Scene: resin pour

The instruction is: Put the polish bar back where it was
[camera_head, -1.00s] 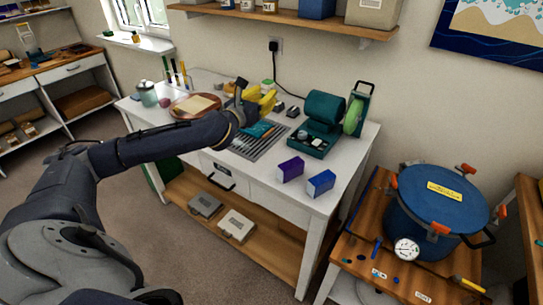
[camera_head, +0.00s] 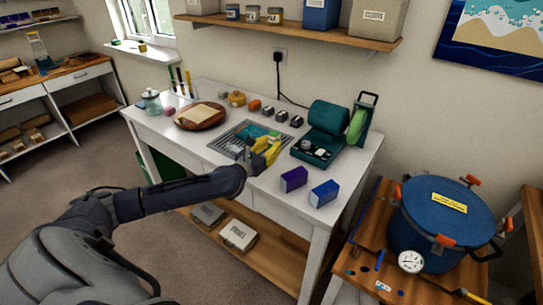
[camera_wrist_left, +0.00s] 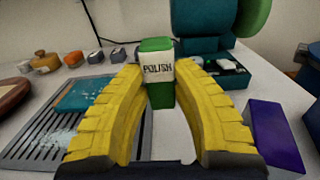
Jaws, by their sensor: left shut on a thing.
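The polish bar (camera_wrist_left: 157,72) is a green block with a white wrapper marked POLISH. It stands upright between the yellow fingers of my left gripper (camera_wrist_left: 159,85) in the left wrist view, and the fingers are shut on it. In the head view the left gripper (camera_head: 265,150) is over the white bench, at the right end of the slatted grate (camera_head: 225,146). The fingers largely hide the bar there. Whether its lower end touches the bench I cannot tell. My right gripper is in neither view.
A teal buffing machine (camera_head: 327,116) with an open tray stands just right of the gripper. Purple (camera_head: 294,179) and blue (camera_head: 324,193) boxes sit near the bench's front edge. A teal piece (camera_wrist_left: 85,94) lies on the grate. Small blocks (camera_head: 282,116) line the back.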

